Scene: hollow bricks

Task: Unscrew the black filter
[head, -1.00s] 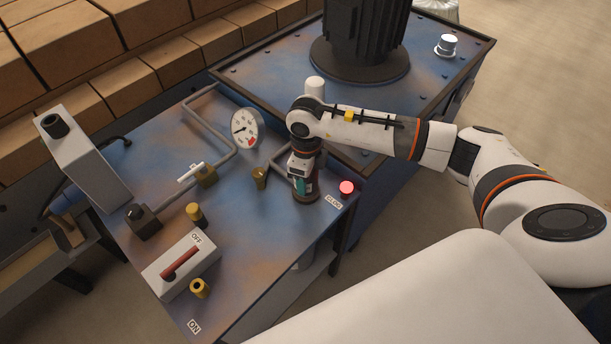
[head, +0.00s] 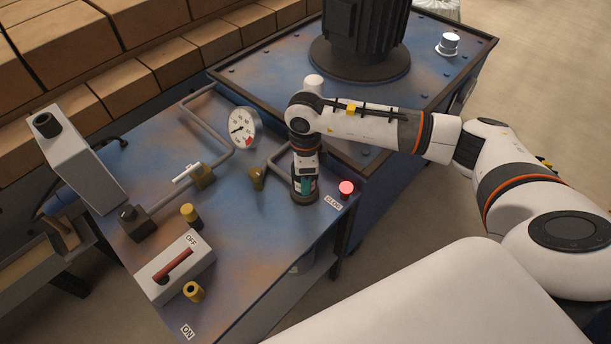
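A dark, short cylinder (head: 305,197), which looks like the black filter, stands upright on the blue panel beside the red lamp. My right arm reaches in from the right and its wrist points straight down over it. My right gripper (head: 304,184) is at the cylinder, with a teal patch showing at its front. The fingers blend with the dark cylinder, so I cannot tell whether they are closed on it or only around it. The arm hides the cylinder's top. My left gripper is not in view.
A glowing red lamp (head: 347,188) with a label is just right of the gripper. A black motor (head: 365,40) stands behind.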

